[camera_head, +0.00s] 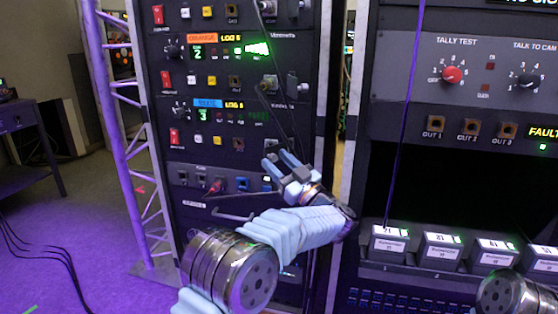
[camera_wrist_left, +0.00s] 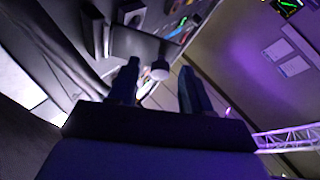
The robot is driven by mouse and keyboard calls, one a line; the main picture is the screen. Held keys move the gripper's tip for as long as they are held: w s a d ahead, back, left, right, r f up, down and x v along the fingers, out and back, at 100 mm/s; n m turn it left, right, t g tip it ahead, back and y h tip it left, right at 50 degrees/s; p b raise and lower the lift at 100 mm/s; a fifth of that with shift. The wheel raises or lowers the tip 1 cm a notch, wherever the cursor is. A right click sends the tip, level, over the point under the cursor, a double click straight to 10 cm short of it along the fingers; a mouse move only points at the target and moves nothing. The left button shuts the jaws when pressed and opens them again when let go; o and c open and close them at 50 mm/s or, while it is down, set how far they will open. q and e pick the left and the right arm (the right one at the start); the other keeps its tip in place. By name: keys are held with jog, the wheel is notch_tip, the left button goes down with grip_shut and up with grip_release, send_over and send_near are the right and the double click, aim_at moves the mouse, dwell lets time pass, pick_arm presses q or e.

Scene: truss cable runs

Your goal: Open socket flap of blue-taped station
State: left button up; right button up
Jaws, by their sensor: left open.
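The blue-taped station (camera_head: 208,103) is a dark panel in the left rack, with a blue label strip, a green number display and a red switch. Its socket area (camera_head: 271,144) is at the panel's right side, partly hidden by my left gripper; I cannot tell there whether the flap is open or shut. My left gripper (camera_head: 279,160) is just below and in front of it, fingers apart and empty. My right gripper is out of view.
The orange-taped station (camera_head: 203,38) is above, with its own socket (camera_head: 269,84) and dark flap (camera_head: 292,84). Thin dark cables hang down the rack's right side. A purple-lit truss (camera_head: 120,120) stands left; a second rack (camera_head: 440,120) stands right.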

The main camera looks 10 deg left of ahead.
pick_arm(q)
jog(key=shift+r, duration=0.4)
jog(key=s+d+r+b, duration=0.1)
jog(key=s+d+r, duration=0.1)
jog(key=s+r, duration=1)
jog(key=shift+s+d, duration=0.2)
jog(key=shift+s, duration=0.75)
jog(key=shift+c, duration=0.5)
